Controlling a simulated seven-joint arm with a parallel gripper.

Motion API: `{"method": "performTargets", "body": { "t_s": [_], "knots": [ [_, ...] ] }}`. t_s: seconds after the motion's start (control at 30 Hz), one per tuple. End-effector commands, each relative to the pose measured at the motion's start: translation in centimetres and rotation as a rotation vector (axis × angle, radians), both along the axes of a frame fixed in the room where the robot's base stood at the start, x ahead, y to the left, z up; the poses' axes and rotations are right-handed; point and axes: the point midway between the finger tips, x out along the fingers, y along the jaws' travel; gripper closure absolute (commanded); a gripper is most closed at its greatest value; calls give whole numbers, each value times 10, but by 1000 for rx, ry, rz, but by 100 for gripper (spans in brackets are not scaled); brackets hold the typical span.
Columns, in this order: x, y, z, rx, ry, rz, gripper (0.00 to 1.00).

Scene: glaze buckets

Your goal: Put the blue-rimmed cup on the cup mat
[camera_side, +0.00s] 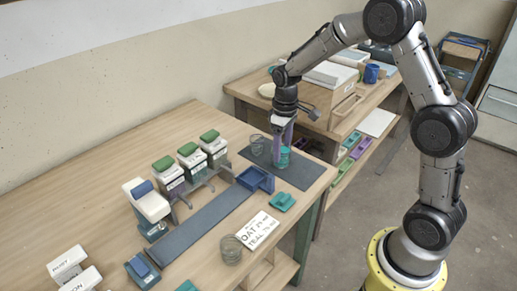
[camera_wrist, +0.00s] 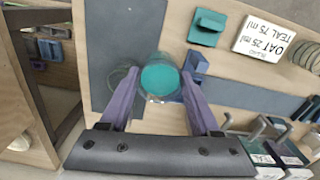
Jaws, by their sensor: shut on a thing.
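My gripper (camera_side: 283,143) is shut on a clear cup with teal contents (camera_side: 284,158), over the dark mat (camera_side: 300,174) at the table's right end. The wrist view shows the teal cup (camera_wrist: 160,78) between the purple fingers of my gripper (camera_wrist: 160,82). The frames do not show clearly whether its rim is blue, or whether its base touches the mat. A second clear cup (camera_side: 257,145) stands beside it, at the mat's left edge, and shows in the wrist view (camera_wrist: 119,80).
A blue tray (camera_side: 255,181) and a teal block (camera_side: 282,202) lie left of and in front of the mat. A card reading oat and teal amounts (camera_side: 257,230) lies nearby. Several green-topped dispensers (camera_side: 190,160) stand behind a long dark strip (camera_side: 203,226). The mat's front part is clear.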

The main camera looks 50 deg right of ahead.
Motion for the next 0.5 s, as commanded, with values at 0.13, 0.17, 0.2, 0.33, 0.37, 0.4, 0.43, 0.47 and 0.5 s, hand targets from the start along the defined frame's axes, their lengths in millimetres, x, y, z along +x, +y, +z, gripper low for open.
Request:
{"method": "performTargets", "body": {
  "t_s": [0.13,0.17,0.2,0.33,0.37,0.4,0.43,0.47,0.5],
  "knots": [
    [-30,-32,2,1,2,-59,68],
    [-34,-37,2,1,2,-71,68],
    [-38,-42,3,1,3,-89,68],
    [-44,-54,6,-1,-3,-123,68],
    [-44,-55,6,-1,-3,-127,68],
    [-45,-56,5,-1,-3,-129,68],
    [-45,-56,4,-1,-3,-130,68],
    [-45,-56,2,0,-2,-130,68],
    [-45,-56,0,0,-1,-130,68]
  ]
}}
